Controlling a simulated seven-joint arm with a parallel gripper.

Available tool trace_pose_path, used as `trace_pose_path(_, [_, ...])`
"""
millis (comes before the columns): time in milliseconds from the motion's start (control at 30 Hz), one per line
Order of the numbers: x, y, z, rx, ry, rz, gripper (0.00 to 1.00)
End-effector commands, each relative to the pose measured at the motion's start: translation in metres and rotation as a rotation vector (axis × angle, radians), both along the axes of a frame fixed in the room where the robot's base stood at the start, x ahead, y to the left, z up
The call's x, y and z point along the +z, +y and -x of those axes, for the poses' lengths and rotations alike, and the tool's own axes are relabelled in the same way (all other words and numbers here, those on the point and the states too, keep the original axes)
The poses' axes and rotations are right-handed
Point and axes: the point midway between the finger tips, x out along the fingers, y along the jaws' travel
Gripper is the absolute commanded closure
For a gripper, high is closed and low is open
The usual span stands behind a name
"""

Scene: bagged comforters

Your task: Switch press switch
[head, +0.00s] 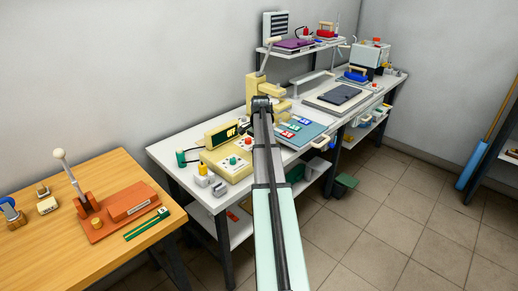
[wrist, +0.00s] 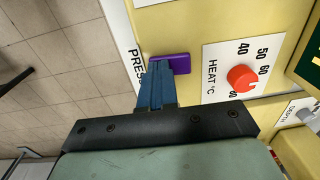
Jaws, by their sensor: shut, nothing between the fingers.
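The press switch is a small purple block (wrist: 181,62) on the edge of a cream panel (wrist: 190,22), beside the printed word PRESS, in the wrist view. My gripper (wrist: 159,68) is shut and empty, its blue fingers together. The fingertips overlap the left part of the switch in the picture; I cannot tell whether they touch it. In the head view a cream control box (head: 219,164) with a red knob and a lit OFF display (head: 222,133) stands on the white bench. My arm reaches past it there, and I cannot make out the purple switch or the fingers.
A red heat knob (wrist: 241,78) sits right of the switch. In the head view, a cream press (head: 262,83) and a blue-grey board (head: 307,134) with coloured labels are near my arm. A wooden table (head: 93,178) with an orange lever device stands left. The tiled floor at right is mostly open.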

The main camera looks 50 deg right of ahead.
Motion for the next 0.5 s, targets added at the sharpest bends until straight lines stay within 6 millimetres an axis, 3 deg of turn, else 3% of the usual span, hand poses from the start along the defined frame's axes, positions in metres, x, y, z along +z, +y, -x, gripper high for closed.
trace_pose_path(500, [0.004, 0.000, -0.015, 0.000, 0.000, -0.001, 1.00])
